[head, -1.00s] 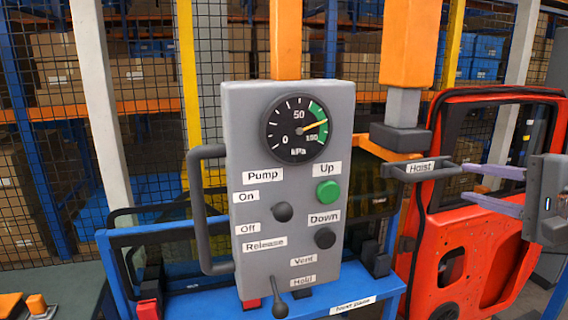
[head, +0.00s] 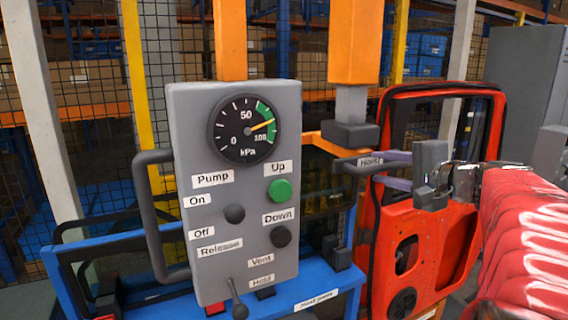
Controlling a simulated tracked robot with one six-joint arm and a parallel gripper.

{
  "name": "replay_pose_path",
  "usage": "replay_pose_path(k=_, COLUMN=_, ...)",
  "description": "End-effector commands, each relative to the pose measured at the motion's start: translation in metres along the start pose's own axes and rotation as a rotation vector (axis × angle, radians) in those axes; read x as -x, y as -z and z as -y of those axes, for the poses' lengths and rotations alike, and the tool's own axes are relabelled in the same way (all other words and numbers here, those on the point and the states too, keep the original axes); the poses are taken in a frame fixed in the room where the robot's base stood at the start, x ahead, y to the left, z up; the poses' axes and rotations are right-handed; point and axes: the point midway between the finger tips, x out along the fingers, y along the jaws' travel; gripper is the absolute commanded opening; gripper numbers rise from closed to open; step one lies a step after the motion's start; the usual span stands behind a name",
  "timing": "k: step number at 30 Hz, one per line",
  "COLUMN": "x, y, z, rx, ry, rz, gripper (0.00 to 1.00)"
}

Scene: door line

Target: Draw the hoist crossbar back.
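The hoist crossbar (head: 348,167) is a dark grey bar with a "Hoist" label, in front of the orange hoist column (head: 354,45). My gripper (head: 383,169) has two pale purple fingers pointing left at the bar's right part. The fingers are apart, one higher and one lower, with the bar's right part between or just behind them. Whether they touch it I cannot tell. The far end of the bar is hidden by the fingers. My red-sleeved arm fills the lower right.
A grey control panel (head: 185,215) with gauge, knobs and a side handle (head: 152,215) stands to the left. The gauge needle is in the green. A red car door (head: 420,235) stands behind my gripper. A blue frame (head: 335,283) is below.

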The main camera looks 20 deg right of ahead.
Motion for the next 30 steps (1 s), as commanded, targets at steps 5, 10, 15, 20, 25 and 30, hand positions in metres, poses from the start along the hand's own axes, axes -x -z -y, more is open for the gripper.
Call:
replay_pose_path(k=5, x=-0.0008, y=0.0001, z=0.0000, rx=0.000, ry=0.000, rz=0.000, gripper=0.34)
replay_pose_path(k=10, x=-0.0006, y=0.0002, z=-0.0001, rx=0.000, ry=0.000, rz=0.000, gripper=0.29)
replay_pose_path(k=15, x=-0.0004, y=0.0003, z=-0.0001, rx=0.000, ry=0.000, rz=-0.001, gripper=0.17)
replay_pose_path(k=20, x=-0.0004, y=0.0004, z=-0.0004, rx=0.000, ry=0.000, rz=-0.001, gripper=0.06)
replay_pose_path(k=25, x=-0.0004, y=0.0004, z=-0.0009, rx=-0.001, ry=-0.001, rz=0.000, gripper=0.00)
replay_pose_path(k=30, x=-0.0005, y=0.0003, z=-0.0014, rx=-0.001, ry=-0.002, rz=0.000, gripper=0.00)
